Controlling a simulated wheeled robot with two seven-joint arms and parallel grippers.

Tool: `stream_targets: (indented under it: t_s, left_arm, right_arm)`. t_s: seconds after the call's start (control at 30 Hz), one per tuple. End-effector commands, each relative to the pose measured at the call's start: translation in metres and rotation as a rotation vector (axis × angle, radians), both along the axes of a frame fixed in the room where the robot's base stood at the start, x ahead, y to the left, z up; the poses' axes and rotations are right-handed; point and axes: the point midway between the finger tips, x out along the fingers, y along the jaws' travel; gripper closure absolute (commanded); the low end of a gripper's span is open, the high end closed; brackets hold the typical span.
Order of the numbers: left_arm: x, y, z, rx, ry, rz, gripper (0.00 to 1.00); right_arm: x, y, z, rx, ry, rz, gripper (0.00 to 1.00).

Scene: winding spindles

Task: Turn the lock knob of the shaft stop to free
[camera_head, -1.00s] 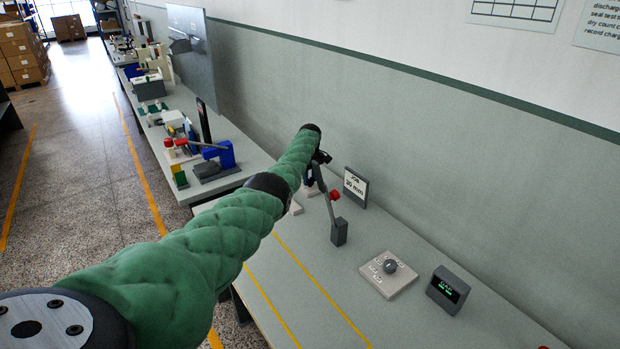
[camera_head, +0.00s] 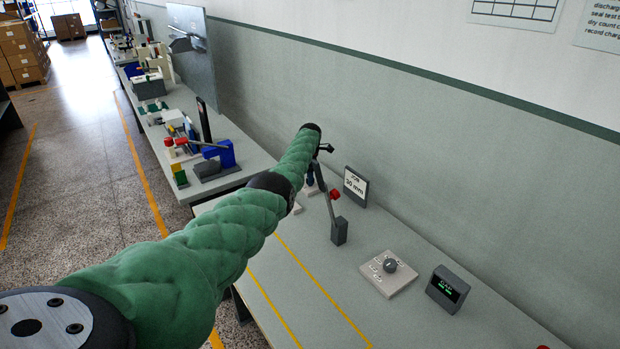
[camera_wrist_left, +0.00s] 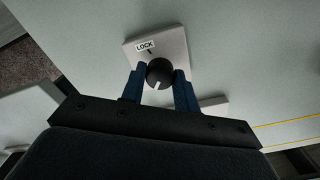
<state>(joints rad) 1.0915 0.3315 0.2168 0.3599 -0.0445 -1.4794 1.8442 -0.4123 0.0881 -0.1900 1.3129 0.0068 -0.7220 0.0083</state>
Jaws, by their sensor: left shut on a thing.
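The lock knob (camera_wrist_left: 160,70) is round and black with a white pointer line. It sits on a pale plate (camera_wrist_left: 176,42) with a "LOCK" label (camera_wrist_left: 145,46) and a short dark mark. The pointer faces the lower edge of the left wrist view, away from the label. My left gripper (camera_wrist_left: 160,75) has its blue fingers shut on the knob, one on each side. In the head view my left gripper (camera_head: 310,180) is mostly hidden behind my arm and a grey post. No "free" label shows. My right gripper is not in view.
A grey post with a red-knobbed lever (camera_head: 339,231) stands close by. Behind it is a "JOB 30 mm" sign (camera_head: 355,187). A dial plate (camera_head: 401,281) and a small display (camera_head: 447,290) are to the right. The bench front (camera_head: 300,275) is clear between yellow lines.

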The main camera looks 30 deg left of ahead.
Motion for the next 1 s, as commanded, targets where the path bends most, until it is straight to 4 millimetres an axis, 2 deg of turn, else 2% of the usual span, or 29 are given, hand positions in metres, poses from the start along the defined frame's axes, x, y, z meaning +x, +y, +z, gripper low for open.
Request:
stream_targets:
  t_s: [0.23,0.5,0.63,1.0]
  left_arm:
    - [0.0,0.0,0.0,-0.001,-0.002,0.222,0.92]
    - [0.0,0.0,0.0,0.001,-0.002,0.414,0.92]
    - [0.0,0.0,0.0,-0.001,-0.002,0.477,0.92]
    - [0.0,0.0,0.001,0.001,-0.002,0.55,0.92]
  right_arm:
    - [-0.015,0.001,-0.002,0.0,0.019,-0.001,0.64]
    - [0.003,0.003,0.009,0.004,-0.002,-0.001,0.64]
    - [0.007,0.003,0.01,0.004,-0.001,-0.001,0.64]
    - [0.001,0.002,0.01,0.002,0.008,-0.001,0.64]
